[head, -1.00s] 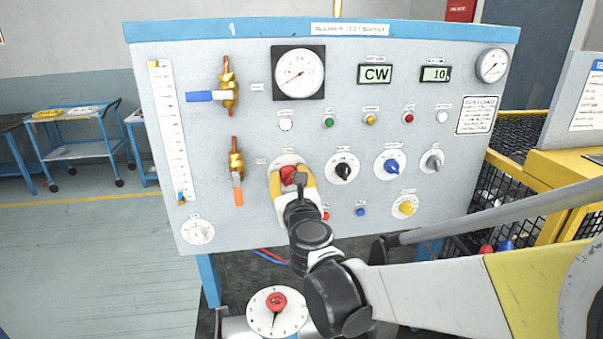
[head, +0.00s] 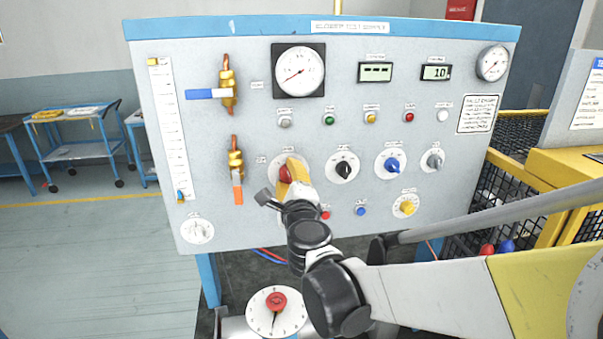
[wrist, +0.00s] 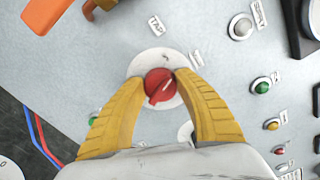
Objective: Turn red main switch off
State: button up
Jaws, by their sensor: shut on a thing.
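The red main switch (head: 285,173) is a round red knob on a white dial plate, left of the black knob on the grey panel. My gripper (head: 288,174) has yellow fingers, which also show in the wrist view (wrist: 160,84). They are shut on the red knob, one finger on each side. In the head view, my gripper covers part of the dial plate.
A black knob (head: 343,168), a blue knob (head: 391,164) and several small lamps and buttons sit close by. Brass valves with a blue-and-white lever (head: 211,95) and an orange lever (head: 238,192) are to the left. The left display (head: 375,72) reads dashes.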

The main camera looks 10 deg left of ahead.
jog(key=n, duration=0.4)
jog(key=shift+n, duration=0.3)
dwell(0.3)
jog(key=o, duration=1.2)
jog(key=shift+f, duration=0.1)
jog(key=v, duration=1.2)
jog(key=shift+n, duration=0.3)
